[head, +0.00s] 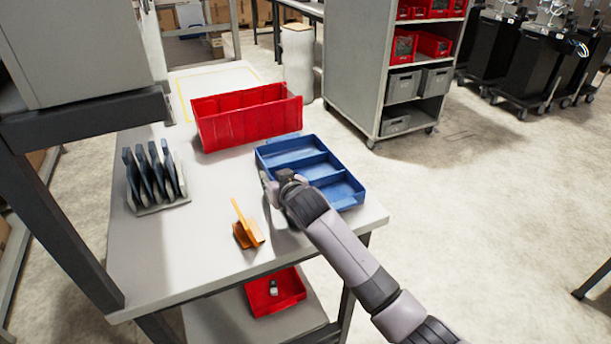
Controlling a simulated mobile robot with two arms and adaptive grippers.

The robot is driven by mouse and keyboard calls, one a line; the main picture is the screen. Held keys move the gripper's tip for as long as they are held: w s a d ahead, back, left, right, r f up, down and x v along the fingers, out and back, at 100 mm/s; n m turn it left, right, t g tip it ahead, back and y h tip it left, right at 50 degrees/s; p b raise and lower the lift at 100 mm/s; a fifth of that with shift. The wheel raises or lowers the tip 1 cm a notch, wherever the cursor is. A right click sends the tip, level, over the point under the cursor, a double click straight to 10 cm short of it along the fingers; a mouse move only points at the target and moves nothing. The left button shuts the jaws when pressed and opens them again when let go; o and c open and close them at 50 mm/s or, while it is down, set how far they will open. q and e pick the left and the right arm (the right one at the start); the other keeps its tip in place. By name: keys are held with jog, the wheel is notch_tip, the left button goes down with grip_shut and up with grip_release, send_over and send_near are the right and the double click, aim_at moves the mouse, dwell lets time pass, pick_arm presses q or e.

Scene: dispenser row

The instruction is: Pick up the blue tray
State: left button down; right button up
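The blue tray (293,145) lies on the right part of the white table. It has several compartments and they look empty. My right gripper (266,182) is at the tray's near left side, low by the table top. Its wrist and arm cover part of the tray's near edge. The fingers are small and partly hidden, so I cannot tell whether they are open or touch the tray. My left gripper is not in view.
A red bin (247,118) stands behind the tray on the table (190,250). An orange holder (246,232) stands in front, and a rack with dark plates (153,178) is at left. Another red bin (274,292) is on the lower shelf. A grey shelf cart (350,75) stands beyond.

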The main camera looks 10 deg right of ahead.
jog(key=shift+c, duration=0.4)
grip_shut()
jog(key=shift+r, duration=0.1)
